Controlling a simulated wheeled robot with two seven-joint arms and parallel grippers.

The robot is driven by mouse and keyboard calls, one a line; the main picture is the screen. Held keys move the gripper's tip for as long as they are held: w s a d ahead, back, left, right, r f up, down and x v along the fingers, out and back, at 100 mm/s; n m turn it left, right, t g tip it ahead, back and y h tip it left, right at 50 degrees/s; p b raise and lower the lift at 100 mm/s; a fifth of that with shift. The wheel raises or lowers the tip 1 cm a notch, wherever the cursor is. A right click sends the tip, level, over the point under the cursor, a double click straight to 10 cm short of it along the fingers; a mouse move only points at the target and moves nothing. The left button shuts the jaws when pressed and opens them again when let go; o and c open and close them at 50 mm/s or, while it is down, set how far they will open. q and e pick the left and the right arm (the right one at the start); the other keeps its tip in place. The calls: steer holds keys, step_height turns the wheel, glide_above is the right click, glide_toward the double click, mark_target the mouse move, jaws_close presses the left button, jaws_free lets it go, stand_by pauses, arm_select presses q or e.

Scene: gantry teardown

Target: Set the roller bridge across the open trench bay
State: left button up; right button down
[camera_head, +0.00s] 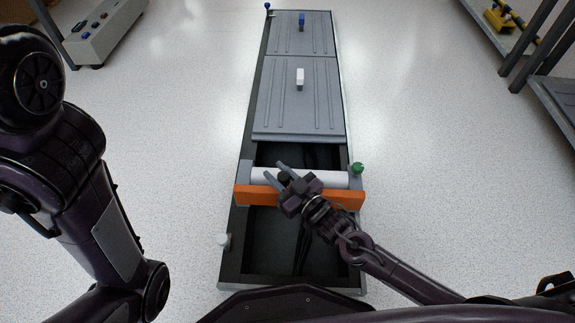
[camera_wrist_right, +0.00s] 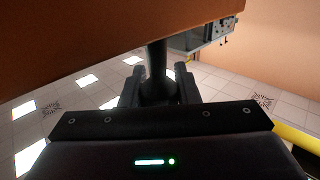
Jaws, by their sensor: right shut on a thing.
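The roller bridge has an orange front bar (camera_head: 255,196) and a pale roller (camera_head: 320,178) behind it. It lies across the open trench bay (camera_head: 270,240), its ends at the trench's long side rims. I cannot tell whether it rests fully on them. My right gripper (camera_head: 284,172) is over the bridge's middle, shut on it. In the right wrist view the fingers (camera_wrist_right: 158,88) close around a dark post (camera_wrist_right: 156,62), below a broad orange face (camera_wrist_right: 90,50). My left arm shows at the left, but its gripper is out of view.
Grey cover panels (camera_head: 298,110) lie over the far part of the trench, with a white handle (camera_head: 300,78) and a blue handle (camera_head: 302,22). A green knob (camera_head: 357,168) and a white knob (camera_head: 223,240) sit at the rims. Shelving (camera_head: 535,45) stands right. Floor beside the trench is clear.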

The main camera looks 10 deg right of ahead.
step_height(320, 180, down, 4)
steer(key=b, duration=0.4)
steer(key=shift+w+a+f+b, duration=0.15)
steer(key=shift+f+b, duration=0.1)
steer(key=shift+b, duration=0.15)
steer(key=shift+f, duration=0.1)
stand_by(0.4)
steer(key=shift+f+b, duration=0.5)
steer(key=shift+f, duration=0.65)
stand_by(0.3)
steer(key=c, duration=1.2)
jaws_free()
steer(key=shift+o, duration=0.9)
steer(key=shift+f, duration=0.15)
